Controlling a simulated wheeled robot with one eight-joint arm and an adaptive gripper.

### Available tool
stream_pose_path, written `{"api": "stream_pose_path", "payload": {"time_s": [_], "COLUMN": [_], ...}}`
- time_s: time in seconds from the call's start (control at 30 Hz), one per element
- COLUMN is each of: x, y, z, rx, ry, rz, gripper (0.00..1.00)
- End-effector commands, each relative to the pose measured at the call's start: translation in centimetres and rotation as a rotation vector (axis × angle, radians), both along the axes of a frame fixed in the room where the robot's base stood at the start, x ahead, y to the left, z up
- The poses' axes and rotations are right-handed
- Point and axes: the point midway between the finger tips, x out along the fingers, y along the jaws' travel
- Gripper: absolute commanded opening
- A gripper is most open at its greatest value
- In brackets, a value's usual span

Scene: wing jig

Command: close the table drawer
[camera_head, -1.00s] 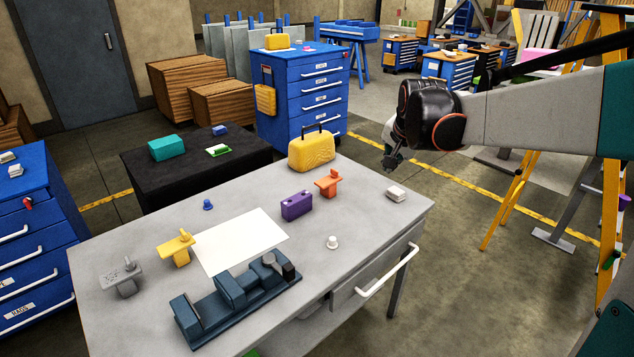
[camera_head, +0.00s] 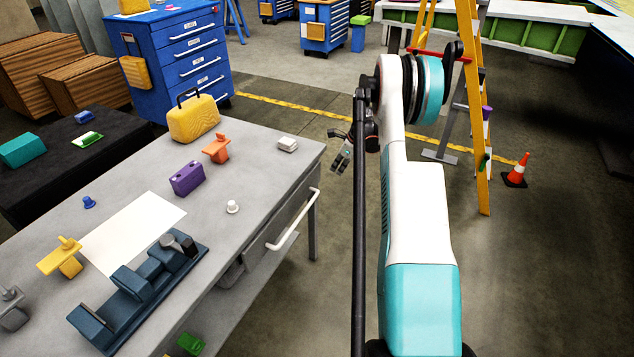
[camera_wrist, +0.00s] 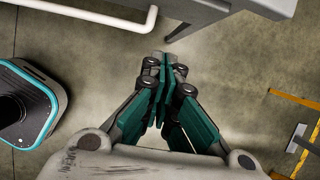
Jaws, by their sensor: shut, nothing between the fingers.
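The grey table (camera_head: 262,155) stands at the left in the head view. Its drawer (camera_head: 288,222) is under the right-hand edge, with a white bar handle (camera_head: 295,220). The drawer front seems to stand a little out from the table side; how far is hard to tell. My gripper (camera_head: 340,160) is to the right of the table's far right corner, apart from the drawer. In the wrist view my gripper (camera_wrist: 166,62) is shut and empty. The white handle (camera_wrist: 85,12) and the grey table's edge (camera_wrist: 205,12) show at the top of that view.
On the table are a yellow case (camera_head: 193,119), a purple block (camera_head: 187,178), a white knob (camera_head: 233,207) and a dark blue fixture (camera_head: 140,285). A yellow ladder (camera_head: 478,110) and an orange cone (camera_head: 516,170) stand at the right. Floor beside the drawer is clear.

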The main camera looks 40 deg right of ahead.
Motion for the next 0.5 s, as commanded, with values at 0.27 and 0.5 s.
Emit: {"api": "stream_pose_path", "payload": {"time_s": [0.27,0.5], "x": [0.2,1.9], "y": [-0.2,0.4], "z": [-2.9,-7.2], "rx": [0.023,0.021], "ry": [0.005,0.004], "rz": [-0.033,-0.031], "gripper": [0.00,0.00]}}
